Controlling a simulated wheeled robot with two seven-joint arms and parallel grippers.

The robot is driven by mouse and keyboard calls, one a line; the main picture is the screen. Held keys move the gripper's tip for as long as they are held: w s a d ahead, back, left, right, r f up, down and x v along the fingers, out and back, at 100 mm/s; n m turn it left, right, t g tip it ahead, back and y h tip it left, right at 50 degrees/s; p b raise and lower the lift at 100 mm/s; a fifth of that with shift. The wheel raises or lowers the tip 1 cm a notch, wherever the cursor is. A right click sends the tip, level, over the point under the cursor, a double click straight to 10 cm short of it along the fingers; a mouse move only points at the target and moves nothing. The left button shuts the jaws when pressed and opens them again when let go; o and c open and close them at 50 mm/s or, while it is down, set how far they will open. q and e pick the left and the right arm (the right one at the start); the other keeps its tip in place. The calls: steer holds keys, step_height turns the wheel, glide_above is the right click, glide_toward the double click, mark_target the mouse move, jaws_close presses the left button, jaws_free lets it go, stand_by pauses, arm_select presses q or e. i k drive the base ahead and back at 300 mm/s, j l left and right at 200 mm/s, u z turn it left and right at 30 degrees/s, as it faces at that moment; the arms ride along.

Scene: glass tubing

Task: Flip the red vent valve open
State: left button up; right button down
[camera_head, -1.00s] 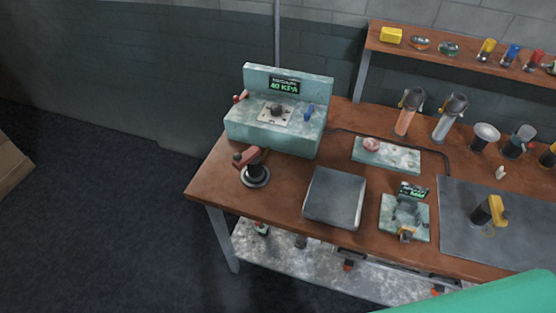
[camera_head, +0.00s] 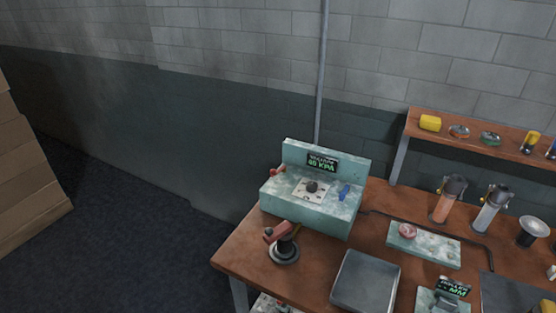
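A teal box with an upright back panel (camera_head: 325,171) stands at the left back of the wooden bench. A small red lever (camera_head: 277,171) sticks out at its left end, tilted; it looks like the red vent valve, but its exact setting is too small to tell. A blue lever (camera_head: 344,192) sits on the right of the box top, and a dark knob (camera_head: 312,187) on a pale plate between them. The panel's green display (camera_head: 321,162) seems to read 40 KPA. Neither of my grippers is in view.
A red-handled tool (camera_head: 279,231) rests on a round black stand in front of the box. A grey square plate (camera_head: 366,283) and a pale slab (camera_head: 424,247) lie to the right. A shelf (camera_head: 480,137) stands behind.

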mark_target(273, 172)
steer(key=i+j, duration=0.2)
steer(key=j, duration=0.25)
steer(key=i+j+z, duration=0.15)
steer(key=j, duration=0.35)
steer(key=i+j, duration=0.15)
steer(key=j, duration=0.3)
steer(key=i+j+z, duration=0.1)
steer(key=j, duration=0.4)
steer(key=i+j, duration=0.2)
steer(key=j, duration=0.3)
steer(key=i+j+z, duration=0.15)
steer(key=j, duration=0.35)
steer(key=i+j, duration=0.15)
steer(key=j, duration=0.35)
steer(key=i+j+z, duration=0.1)
steer(key=j, duration=0.4)
